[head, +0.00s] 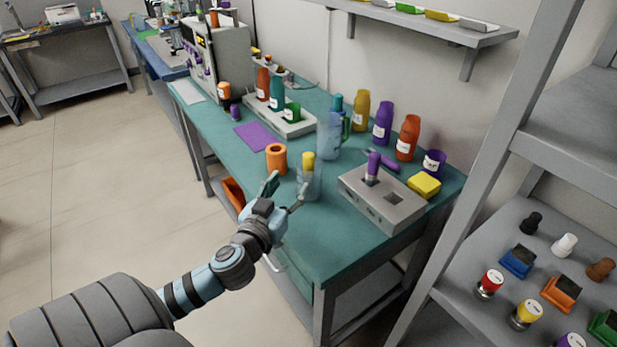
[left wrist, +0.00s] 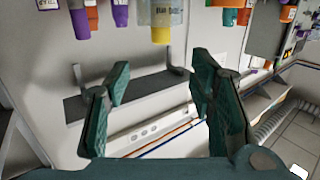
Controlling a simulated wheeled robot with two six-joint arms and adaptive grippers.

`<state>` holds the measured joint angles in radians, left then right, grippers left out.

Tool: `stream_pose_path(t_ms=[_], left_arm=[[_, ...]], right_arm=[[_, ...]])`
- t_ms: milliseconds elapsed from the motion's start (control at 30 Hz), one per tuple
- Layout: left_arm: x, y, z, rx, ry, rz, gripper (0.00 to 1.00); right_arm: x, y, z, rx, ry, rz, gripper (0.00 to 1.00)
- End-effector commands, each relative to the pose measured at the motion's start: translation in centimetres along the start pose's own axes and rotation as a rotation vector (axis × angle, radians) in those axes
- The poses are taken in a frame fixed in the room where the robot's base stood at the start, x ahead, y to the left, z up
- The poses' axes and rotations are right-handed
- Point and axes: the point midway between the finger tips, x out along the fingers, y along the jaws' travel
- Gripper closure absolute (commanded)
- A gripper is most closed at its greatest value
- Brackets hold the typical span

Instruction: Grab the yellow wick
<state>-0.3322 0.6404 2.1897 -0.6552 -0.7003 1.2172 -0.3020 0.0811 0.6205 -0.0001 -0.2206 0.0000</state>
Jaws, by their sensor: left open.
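A yellow cylindrical piece (head: 308,160), which I take for the yellow wick, stands upright out of a clear container (head: 310,184) on the teal bench. My left gripper (head: 287,187) is open and empty, close to the left and near side of this container. In the left wrist view, which appears upside down, the yellow piece (left wrist: 161,35) points down from a labelled clear container (left wrist: 166,12) at the top. There the open fingers of my left gripper (left wrist: 160,82) stand apart with nothing between them. My right gripper is not in view.
An orange cylinder (head: 276,158) stands just left of the container. A jug (head: 329,135) stands behind it. A grey box (head: 380,205) with a purple-topped piece and a yellow block (head: 424,185) are to the right. A grey shelf rack (head: 510,200) stands at far right.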

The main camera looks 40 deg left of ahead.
Motion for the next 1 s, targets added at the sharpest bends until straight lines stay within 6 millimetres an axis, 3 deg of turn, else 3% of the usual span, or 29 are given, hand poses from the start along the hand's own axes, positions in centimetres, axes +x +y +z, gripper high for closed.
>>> stream_pose_path(t_ms=[300,467,700,933,1000], left_arm=[[7.7,0.1,-0.3,-0.01,0.01,0.005,0.51],[9.4,0.1,-0.2,-0.01,0.009,0.007,0.51],[13.7,-0.2,0.0,-0.01,0.008,0.006,0.51],[14.1,-0.2,0.0,-0.007,0.007,0.007,0.51],[14.1,-0.2,0.0,-0.007,0.007,0.007,0.62]], right_arm=[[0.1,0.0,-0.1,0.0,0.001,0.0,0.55],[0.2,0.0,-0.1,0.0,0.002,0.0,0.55],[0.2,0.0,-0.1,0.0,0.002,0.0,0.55],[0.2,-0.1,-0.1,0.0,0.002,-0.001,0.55],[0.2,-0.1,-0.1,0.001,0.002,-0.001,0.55]])
